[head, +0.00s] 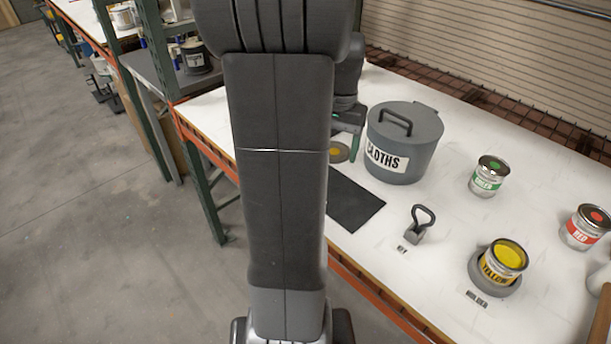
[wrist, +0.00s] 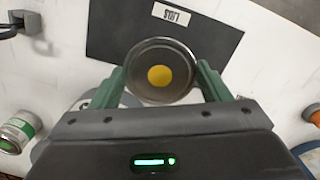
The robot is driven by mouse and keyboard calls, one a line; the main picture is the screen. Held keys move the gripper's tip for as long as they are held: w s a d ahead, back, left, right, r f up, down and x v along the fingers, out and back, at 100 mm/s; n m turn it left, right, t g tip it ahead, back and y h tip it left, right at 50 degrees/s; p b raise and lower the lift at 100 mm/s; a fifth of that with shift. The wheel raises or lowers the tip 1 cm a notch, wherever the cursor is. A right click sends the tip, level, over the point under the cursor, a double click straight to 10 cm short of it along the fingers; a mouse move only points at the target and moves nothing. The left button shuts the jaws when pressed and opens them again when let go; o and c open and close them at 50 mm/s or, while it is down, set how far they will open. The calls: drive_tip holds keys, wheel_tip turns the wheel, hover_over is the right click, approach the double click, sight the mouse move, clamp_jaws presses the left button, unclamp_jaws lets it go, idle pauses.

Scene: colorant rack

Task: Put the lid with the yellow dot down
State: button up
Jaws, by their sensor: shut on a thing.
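The lid with the yellow dot (wrist: 160,50) is a round grey metal disc, seen face-up in the wrist view. My gripper (wrist: 160,75) is shut on it, with one green finger on each side of its rim. In the head view the lid (head: 338,153) shows just left of the CLOTHS bin, partly hidden by my arm. A dark mat (wrist: 211,42) labelled LIDS lies beyond the lid in the wrist view, and the lid overlaps its near edge. The mat (head: 357,204) also shows in the head view, partly behind my arm. The lid's height above the table is unclear.
A grey lidded CLOTHS bin (head: 405,142) stands close to my gripper. A key tool (head: 418,226) stands past the mat. An open yellow can (head: 503,262) sits in the holder (head: 483,287). Green (head: 489,177) and red (head: 585,229) cans stand at the right.

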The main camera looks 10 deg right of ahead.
wheel_tip(320, 180, down, 10)
drive_tip(key=shift+r, duration=0.1)
idle(0.4)
drive_tip(key=shift+f, duration=0.35)
drive_tip(key=o, duration=0.9)
drive_tip(key=shift+a, duration=0.2)
drive_tip(key=shift+o, duration=0.2)
drive_tip(key=shift+s+f, duration=0.1)
drive_tip(key=shift+s, duration=0.1)
drive_tip(key=shift+d+r, duration=0.15)
drive_tip(key=shift+r, duration=0.25)
drive_tip(key=r, duration=0.4)
drive_tip(key=w+r, duration=0.1)
drive_tip(key=r, duration=0.7)
drive_tip(key=shift+w+d, duration=0.15)
drive_tip(key=shift+d, duration=0.1)
